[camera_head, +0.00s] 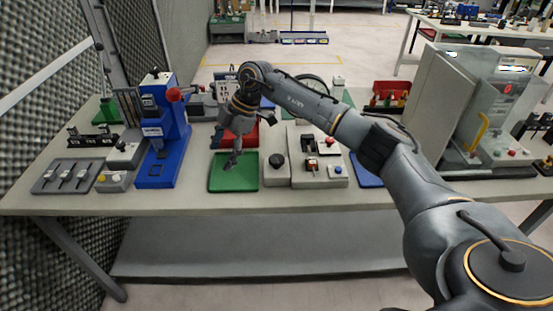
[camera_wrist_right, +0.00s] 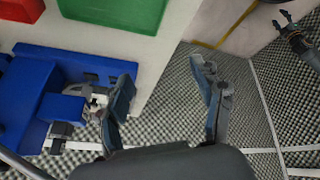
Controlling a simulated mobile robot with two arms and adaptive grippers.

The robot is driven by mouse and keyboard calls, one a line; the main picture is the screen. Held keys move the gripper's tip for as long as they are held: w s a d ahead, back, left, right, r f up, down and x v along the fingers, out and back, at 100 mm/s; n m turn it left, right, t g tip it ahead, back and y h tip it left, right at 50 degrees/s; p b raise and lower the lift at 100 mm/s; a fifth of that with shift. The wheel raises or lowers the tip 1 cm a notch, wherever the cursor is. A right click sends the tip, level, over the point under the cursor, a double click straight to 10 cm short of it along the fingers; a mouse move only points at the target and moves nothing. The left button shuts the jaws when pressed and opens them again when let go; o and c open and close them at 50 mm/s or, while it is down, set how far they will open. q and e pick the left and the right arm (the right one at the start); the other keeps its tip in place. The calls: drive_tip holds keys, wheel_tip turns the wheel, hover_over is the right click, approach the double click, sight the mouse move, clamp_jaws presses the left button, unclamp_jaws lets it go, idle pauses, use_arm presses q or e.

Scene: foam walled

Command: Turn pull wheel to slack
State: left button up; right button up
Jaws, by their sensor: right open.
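A thin dark spoked wheel (camera_head: 313,83) stands at the back of the bench, partly hidden behind my right arm. I cannot tell whether it is the pull wheel or how it is turned. My right gripper (camera_head: 231,160) hangs above the green tray at the bench's front, well apart from that wheel. In the right wrist view its fingers (camera_wrist_right: 165,95) are spread with nothing between them. A small dark two-pronged end (camera_wrist_right: 284,22) at the top right may be my left gripper; its jaw state is unclear.
A blue machine (camera_head: 165,125) with a red knob stands left of my right gripper. The green tray (camera_head: 233,184) lies below it. A grey box with a black knob (camera_head: 277,162) and a button panel (camera_head: 320,178) are close on the right. A large grey cabinet (camera_head: 443,100) stands farther right.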

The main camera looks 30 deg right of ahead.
sight(277, 158)
drive_tip(key=s+d+r+m+g+h, duration=0.1)
drive_tip(key=d+r+m+h, duration=0.15)
drive_tip(key=d, duration=0.55)
drive_tip(key=s+d+r+m+g+h, duration=0.1)
drive_tip(key=d+r+m+h, duration=0.15)
drive_tip(key=d, duration=0.45)
drive_tip(key=f+p, duration=0.2)
drive_tip(key=f, duration=1.1)
drive_tip(key=shift+s+p, duration=0.2)
drive_tip(key=shift+p, duration=0.15)
drive_tip(key=c, duration=1.2)
